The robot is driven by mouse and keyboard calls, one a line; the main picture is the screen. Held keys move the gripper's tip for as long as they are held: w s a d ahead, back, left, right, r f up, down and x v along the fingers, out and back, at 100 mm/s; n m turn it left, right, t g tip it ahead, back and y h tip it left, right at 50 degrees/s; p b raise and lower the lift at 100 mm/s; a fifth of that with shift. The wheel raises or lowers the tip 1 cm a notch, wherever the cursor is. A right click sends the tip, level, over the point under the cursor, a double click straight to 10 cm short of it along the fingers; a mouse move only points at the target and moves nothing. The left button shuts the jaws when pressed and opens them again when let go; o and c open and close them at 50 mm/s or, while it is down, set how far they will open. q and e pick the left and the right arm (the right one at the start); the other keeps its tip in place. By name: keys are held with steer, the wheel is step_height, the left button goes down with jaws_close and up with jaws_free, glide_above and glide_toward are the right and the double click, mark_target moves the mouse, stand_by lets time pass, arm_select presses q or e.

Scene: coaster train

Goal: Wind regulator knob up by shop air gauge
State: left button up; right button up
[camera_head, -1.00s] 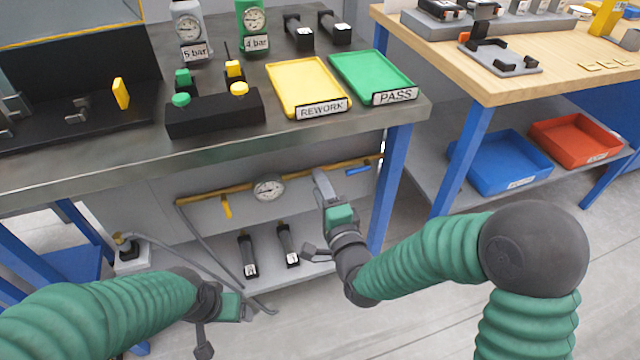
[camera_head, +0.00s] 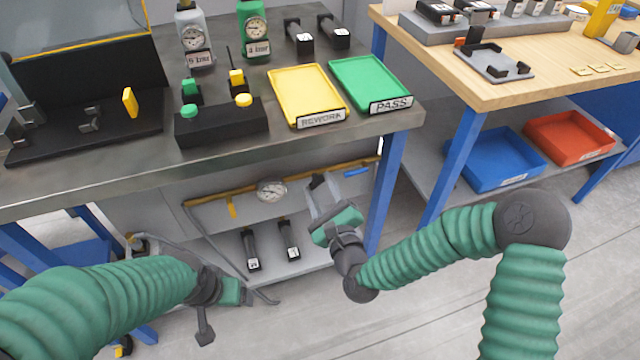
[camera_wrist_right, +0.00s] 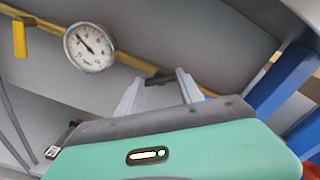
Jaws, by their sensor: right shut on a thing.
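The shop air gauge (camera_head: 272,190) is a round white dial on the yellow pipe under the steel bench. It shows larger in the right wrist view (camera_wrist_right: 89,47), left of my fingers. The dark regulator knob (camera_wrist_right: 160,78) sits on the pipe right of the gauge, between my right fingertips. My right gripper (camera_head: 317,187) is shut on it and appears rolled; it also shows in the right wrist view (camera_wrist_right: 164,78). The knob is mostly hidden by the fingers.
A yellow lever (camera_head: 231,208) hangs from the pipe left of the gauge, and a blue handle (camera_head: 357,172) lies to the right. A blue table leg (camera_head: 385,190) stands close right of my right gripper.

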steer(key=shift+d+f+m+p, duration=0.1)
steer(key=shift+f+m+p, duration=0.2)
steer(key=shift+m, duration=0.45)
steer(key=shift+f+m+p, duration=0.1)
steer(key=shift+m+p, duration=0.25)
steer(key=shift+m, duration=0.4)
steer(key=shift+s, duration=0.1)
steer(key=o, duration=1.2)
steer(key=shift+o, duration=0.9)
steer(key=shift+r, duration=0.15)
